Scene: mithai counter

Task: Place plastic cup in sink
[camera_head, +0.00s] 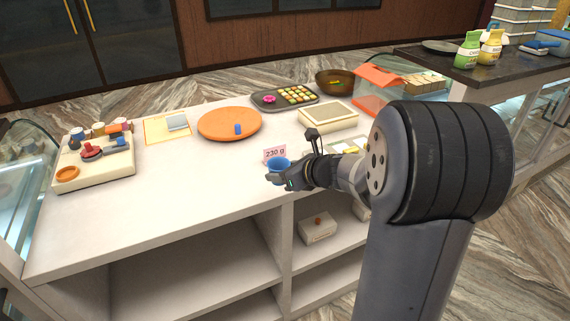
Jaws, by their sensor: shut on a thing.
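A small blue cup (278,162) is at my gripper (276,174), over the front part of the white counter (200,195). My gripper is shut on the cup, which looks upright. The dark fingers cover its lower part, so I cannot tell whether it touches the counter. I cannot make out a sink in this view.
An orange round board (230,123) with a small blue item lies behind left. A cream tray of jars (94,160) is far left, a white box (328,117) behind right. The counter's front left is clear.

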